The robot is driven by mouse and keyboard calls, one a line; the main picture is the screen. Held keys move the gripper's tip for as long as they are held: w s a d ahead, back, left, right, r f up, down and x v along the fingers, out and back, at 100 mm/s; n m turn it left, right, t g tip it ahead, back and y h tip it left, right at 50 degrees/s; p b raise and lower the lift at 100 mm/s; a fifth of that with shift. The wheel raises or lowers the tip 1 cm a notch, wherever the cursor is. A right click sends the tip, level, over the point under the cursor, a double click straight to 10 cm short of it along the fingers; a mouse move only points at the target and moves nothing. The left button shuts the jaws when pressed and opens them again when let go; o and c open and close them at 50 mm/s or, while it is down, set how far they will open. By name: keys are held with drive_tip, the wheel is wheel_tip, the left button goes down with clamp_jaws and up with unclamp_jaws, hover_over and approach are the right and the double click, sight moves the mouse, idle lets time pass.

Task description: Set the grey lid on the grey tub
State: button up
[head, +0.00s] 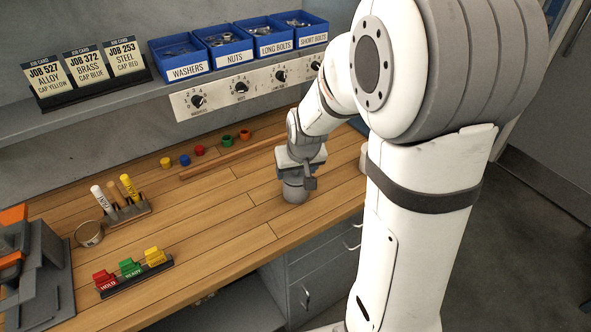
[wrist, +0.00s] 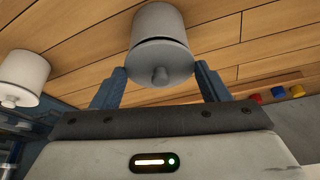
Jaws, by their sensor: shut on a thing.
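The grey tub (wrist: 158,22) stands upright on the wooden bench; in the head view it shows below my gripper (head: 298,178). The grey lid (wrist: 162,70), a disc with a small round knob, is between the two blue fingers of my gripper (wrist: 162,74), which are shut on it. In the wrist view the lid lines up closely with the tub's mouth, with a dark curved line between them. I cannot tell whether the lid touches the rim. In the head view my gripper mostly hides the lid.
A whitish lidded tub (wrist: 22,75) stands to the left in the wrist view. A wooden rod (head: 235,157) and several coloured caps (head: 184,160) lie behind on the bench. A marker holder (head: 128,213) and a tag rack (head: 135,277) are farther left. The bench's front middle is clear.

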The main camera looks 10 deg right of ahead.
drive_tip(key=shift+f+b, duration=0.25)
drive_tip(key=shift+b, duration=0.1)
idle(0.5)
drive_tip(key=o, duration=1.2)
drive_tip(key=shift+c, duration=0.2)
drive_tip(key=shift+r, duration=0.15)
drive_tip(key=shift+r+p, duration=2.3)
drive_tip(key=shift+r, duration=1.15)
